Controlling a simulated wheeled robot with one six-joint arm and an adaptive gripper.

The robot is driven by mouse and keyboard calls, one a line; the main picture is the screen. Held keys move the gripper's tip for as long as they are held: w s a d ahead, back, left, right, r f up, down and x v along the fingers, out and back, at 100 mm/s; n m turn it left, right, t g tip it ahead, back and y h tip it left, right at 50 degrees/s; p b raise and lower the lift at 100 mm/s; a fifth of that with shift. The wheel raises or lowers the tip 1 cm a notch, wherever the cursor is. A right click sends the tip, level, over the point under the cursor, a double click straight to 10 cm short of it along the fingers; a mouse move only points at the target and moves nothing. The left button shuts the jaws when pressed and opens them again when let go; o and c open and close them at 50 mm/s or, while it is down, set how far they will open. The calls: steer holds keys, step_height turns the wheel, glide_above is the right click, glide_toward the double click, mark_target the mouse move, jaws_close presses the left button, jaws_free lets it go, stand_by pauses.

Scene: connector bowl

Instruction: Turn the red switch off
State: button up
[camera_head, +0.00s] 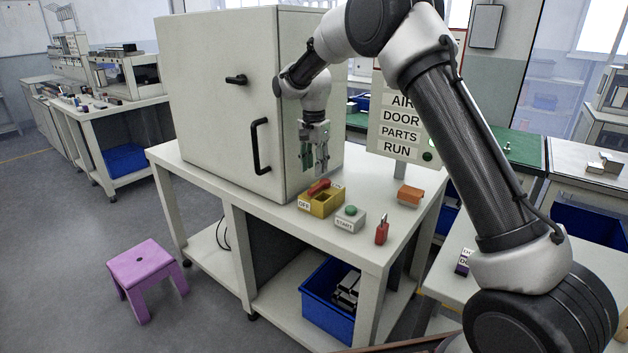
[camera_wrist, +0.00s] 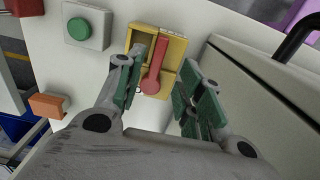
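The red switch (camera_head: 319,187) is a red lever on a yellow box (camera_head: 322,206) near the front edge of the table. A label reading OFF is on the box's left end. In the wrist view the red lever (camera_wrist: 155,68) lies along the yellow box (camera_wrist: 174,48), its round end towards my gripper. My gripper (camera_head: 314,170) points down above the box, beside the cabinet. In the wrist view my gripper (camera_wrist: 158,88) has its green-padded fingers apart, with the lever showing between them. I cannot tell whether they touch it.
A START button (camera_head: 350,213), a red padlock-like piece (camera_head: 382,231) and an orange block (camera_head: 409,195) stand to the right. The grey cabinet (camera_head: 222,105) with a black handle is close on the left. A sign (camera_head: 401,120) behind has a green light beside RUN.

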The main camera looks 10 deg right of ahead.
step_height(320, 180, up, 5)
steer(key=shift+f, duration=0.1)
stand_by(0.3)
steer(key=s+d+f+n+g, duration=0.1)
steer(key=s+d+f+n, duration=0.2)
steer(key=s+n, duration=0.3)
steer(key=s+d+r+n+t, duration=0.1)
steer(key=s+d+r, duration=0.3)
steer(key=s+d, duration=0.3)
steer(key=s+d+r+n+t, duration=0.1)
steer(key=s+d+r, duration=0.4)
steer(key=s, duration=1.2)
steer(key=s+d+r+n+t, duration=0.1)
steer(key=s+d+r+t, duration=0.2)
steer(key=s+d, duration=0.6)
steer(key=s+r, duration=0.1)
steer(key=s, duration=0.2)
steer(key=shift+s+r, duration=0.25)
steer(key=shift+r, duration=0.1)
